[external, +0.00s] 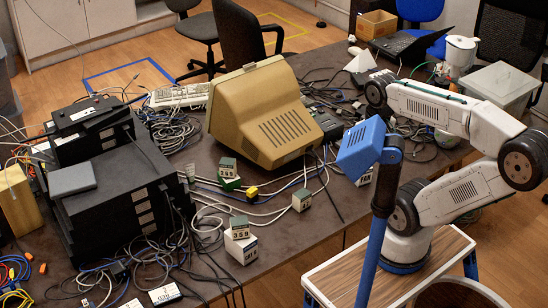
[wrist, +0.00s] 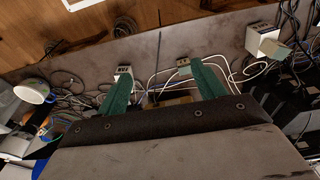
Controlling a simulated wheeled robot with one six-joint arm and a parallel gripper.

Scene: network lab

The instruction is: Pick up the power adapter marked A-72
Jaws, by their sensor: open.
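Several small box-shaped adapters with pale sides and number labels lie on the dark table. One (external: 302,200) stands alone right of the middle, one (external: 228,168) is in front of the beige monitor, and two are stacked, the upper one (external: 237,228) green-topped. I cannot read A-72 on any. In the wrist view, my gripper (wrist: 160,68) has its green fingers apart with nothing held.
The beige monitor (external: 262,115) stands mid-table; black equipment (external: 115,200) fills the left. Loose cables surround the adapters. Bare tabletop shows near the front edge (external: 300,235).

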